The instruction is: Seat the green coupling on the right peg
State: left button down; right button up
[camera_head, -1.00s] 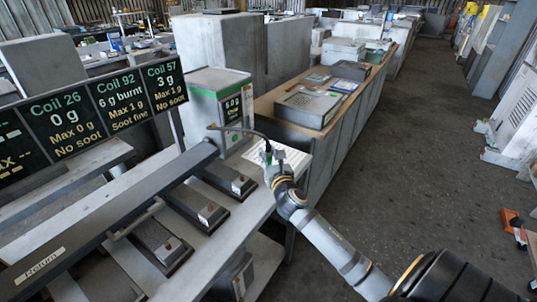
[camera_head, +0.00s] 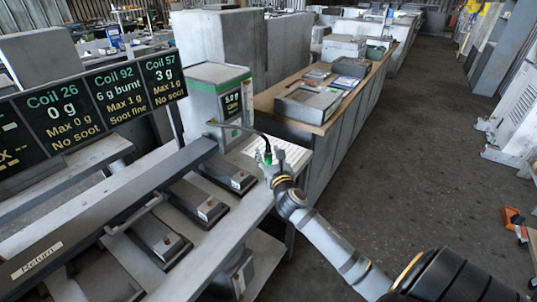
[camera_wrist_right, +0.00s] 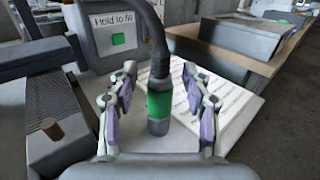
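The green coupling (camera_head: 267,157) hangs at the end of a black hose that arches from the white and green box. In the right wrist view the coupling (camera_wrist_right: 159,106) is a green band with a grey tip, upright. My right gripper (camera_head: 274,160) is at it. In the wrist view its two fingers (camera_wrist_right: 161,112) stand apart on either side of the coupling, with a gap on each side. Which peg is the right peg I cannot tell; a brown peg (camera_wrist_right: 52,128) stands on a dark block at left in the wrist view. My left gripper is not in view.
The box (camera_head: 222,100) stands close behind the hose. Several dark blocks with grey tops, one here (camera_head: 162,240), line the bench. A printed sheet (camera_head: 285,152) lies behind the gripper. A dark rail (camera_head: 110,218) runs along the bench. Floor at right is mostly clear.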

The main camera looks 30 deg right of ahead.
jog(key=shift+s+f, duration=0.1)
jog(key=shift+s, duration=0.15)
jog(key=v, duration=1.1)
jog(key=shift+s, duration=0.25)
jog(key=shift+a, duration=0.15)
